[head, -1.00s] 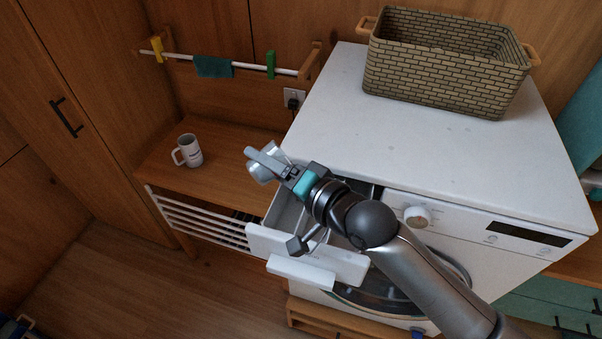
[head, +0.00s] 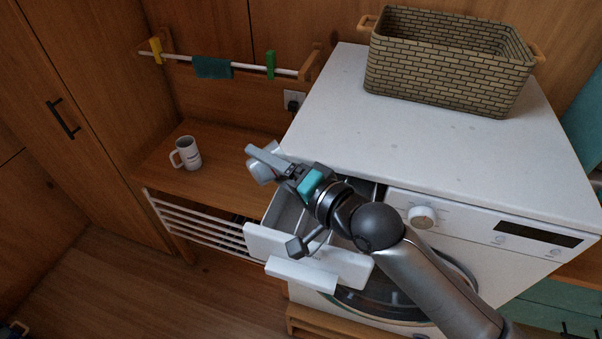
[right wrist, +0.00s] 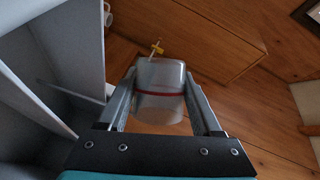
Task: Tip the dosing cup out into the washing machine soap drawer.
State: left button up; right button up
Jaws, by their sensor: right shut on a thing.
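The dosing cup, clear with a red line around it, shows between my fingers in the right wrist view (right wrist: 160,92). In the head view the cup (head: 258,171) is partly hidden by a finger. I cannot tell the cup's contents or exact tilt. My left gripper is not in view.
A wicker basket (head: 445,75) stands on the machine's top, which is otherwise clear. A white mug (head: 187,154) stands on the wooden bench (head: 215,170) to the left. A rail with a teal cloth (head: 212,68) and clips is on the wall behind.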

jog(key=shift+a, duration=0.1)
jog(key=shift+f+b, duration=0.1)
jog(key=shift+b, duration=0.25)
jog(key=shift+d, duration=0.2)
jog(key=shift+m, duration=0.3)
jog(key=shift+w, duration=0.1)
jog(key=shift+d, duration=0.2)
jog(key=shift+r, duration=0.2)
